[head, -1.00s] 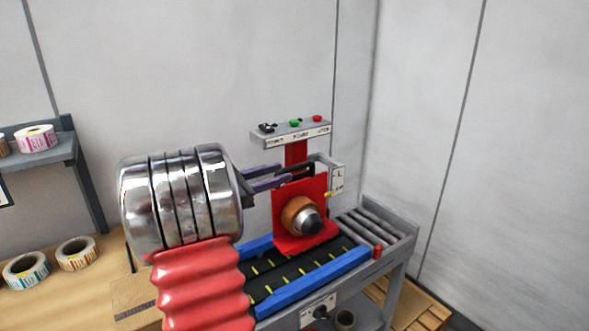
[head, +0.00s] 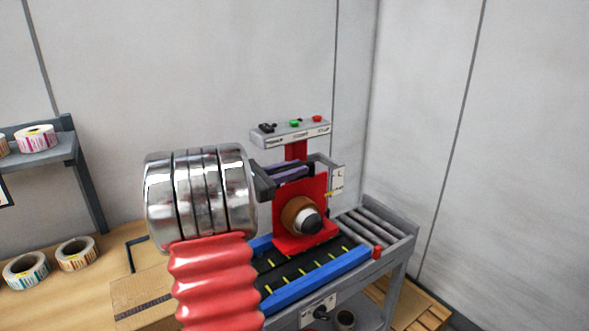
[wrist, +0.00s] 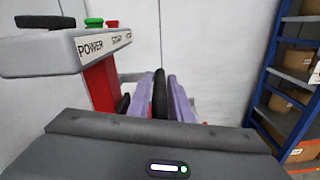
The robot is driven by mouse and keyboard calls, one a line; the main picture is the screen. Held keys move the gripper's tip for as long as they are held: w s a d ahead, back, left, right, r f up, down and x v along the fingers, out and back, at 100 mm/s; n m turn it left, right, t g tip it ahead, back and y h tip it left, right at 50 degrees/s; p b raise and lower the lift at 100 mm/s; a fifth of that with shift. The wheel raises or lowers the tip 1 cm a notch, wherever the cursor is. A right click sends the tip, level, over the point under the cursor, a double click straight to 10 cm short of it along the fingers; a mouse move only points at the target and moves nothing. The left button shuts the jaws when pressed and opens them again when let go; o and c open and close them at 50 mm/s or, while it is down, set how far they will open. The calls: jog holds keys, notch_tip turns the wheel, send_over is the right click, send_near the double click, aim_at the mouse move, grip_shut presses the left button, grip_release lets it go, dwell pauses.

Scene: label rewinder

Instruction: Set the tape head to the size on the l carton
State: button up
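The red tape head (head: 318,190) stands over the conveyor, with a brown tape roll (head: 297,214) and a silver hub on its front. A white size plate (head: 338,178) beside it shows an L above smaller, unclear marks. A small yellow pointer (head: 329,194) sits near the plate's lower part. My gripper (head: 300,171) reaches to the head's top from the left. In the wrist view its purple fingers (wrist: 162,95) lie close on both sides of a black handle (wrist: 159,92), with no clear gap. The handle's lower end is hidden. I cannot make out an L on any carton.
The control bar (head: 292,133) with a black switch, green button and red button stands just above my gripper. Blue rails (head: 325,280) flank the belt. A cardboard carton (head: 143,297) is left of the conveyor. Label rolls (head: 77,252) lie on the wooden table. Blue shelving (wrist: 285,75) stands at right.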

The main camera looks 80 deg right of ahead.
grip_shut()
jog(key=shift+r, duration=0.1)
notch_tip(320, 180, up, 6)
jog(key=shift+r, duration=0.1)
dwell(0.4)
jog(key=shift+o, duration=0.2)
grip_release()
jog(key=o, duration=0.4)
jog(key=shift+c, duration=0.2)
jog(key=shift+f, duration=0.2)
